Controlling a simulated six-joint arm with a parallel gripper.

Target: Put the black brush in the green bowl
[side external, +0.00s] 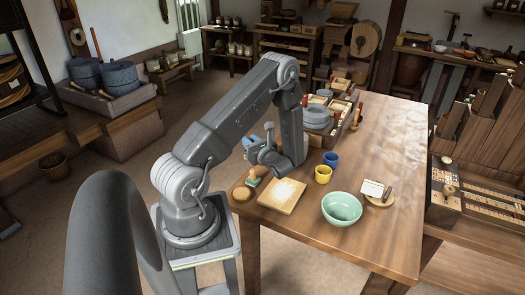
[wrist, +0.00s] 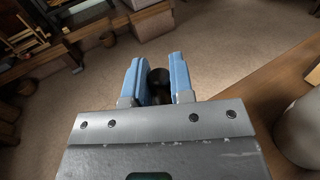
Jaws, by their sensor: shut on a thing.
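My gripper (side external: 257,138) is raised over the left edge of the wooden table in the side view, its blue fingers pointing away from the table. In the wrist view the two blue fingers (wrist: 157,62) are shut on a dark, rounded thing, the black brush (wrist: 158,76). Only part of the brush shows there; I cannot make it out clearly in the side view. The green bowl (side external: 342,219) stands upright on the front part of the table, looks empty, and is well to the right of my gripper. It is not in the wrist view.
A wooden board (side external: 282,196), a teal-handled stamp-like tool (side external: 252,178) and a round tan piece (side external: 241,194) lie near the left edge. Yellow (side external: 323,174) and blue (side external: 331,160) cups stand behind the bowl. A small round tray (side external: 381,201) is right of it. The table's right side is clear.

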